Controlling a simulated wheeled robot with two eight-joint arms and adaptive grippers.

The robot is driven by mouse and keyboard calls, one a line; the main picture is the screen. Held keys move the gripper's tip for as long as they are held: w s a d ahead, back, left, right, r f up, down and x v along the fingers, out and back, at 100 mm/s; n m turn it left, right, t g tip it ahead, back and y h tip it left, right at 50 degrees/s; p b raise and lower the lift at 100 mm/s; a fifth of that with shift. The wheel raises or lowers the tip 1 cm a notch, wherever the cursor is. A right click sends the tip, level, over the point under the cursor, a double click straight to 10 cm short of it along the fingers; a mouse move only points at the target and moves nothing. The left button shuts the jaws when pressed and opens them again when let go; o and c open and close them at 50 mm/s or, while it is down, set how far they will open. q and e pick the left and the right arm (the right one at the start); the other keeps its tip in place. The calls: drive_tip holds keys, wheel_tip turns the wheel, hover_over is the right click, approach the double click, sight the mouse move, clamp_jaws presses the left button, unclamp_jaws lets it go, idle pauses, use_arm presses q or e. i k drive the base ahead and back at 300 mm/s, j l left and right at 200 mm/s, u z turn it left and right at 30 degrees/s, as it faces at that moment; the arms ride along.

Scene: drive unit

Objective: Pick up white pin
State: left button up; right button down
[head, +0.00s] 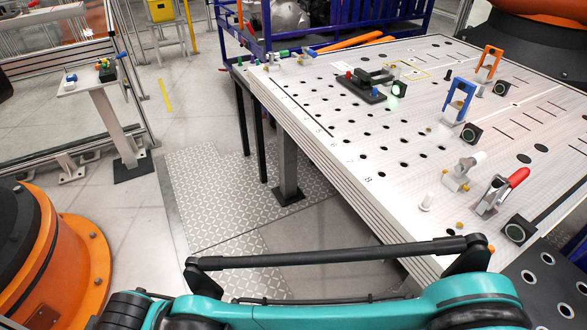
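A small white pin (428,201) stands on the pale perforated table (330,108), near its front edge at right. It looks roughly upright. It is to the left of a clamp with a white-tipped handle (464,172) and a clamp with a red handle (499,192). A teal arm of mine crosses the bottom of the view, below the table's front corner. Neither of my grippers shows, so their state and distance from the pin cannot be seen.
Blue (458,102) and orange (487,64) brackets stand farther back on the table. A black fixture (361,86) sits near its far side. Several black square blocks with round faces lie along the right. A smaller stand (87,84) is at left. Open floor lies left of the table.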

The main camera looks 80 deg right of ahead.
sight(424, 205)
drive_tip(key=z, duration=4)
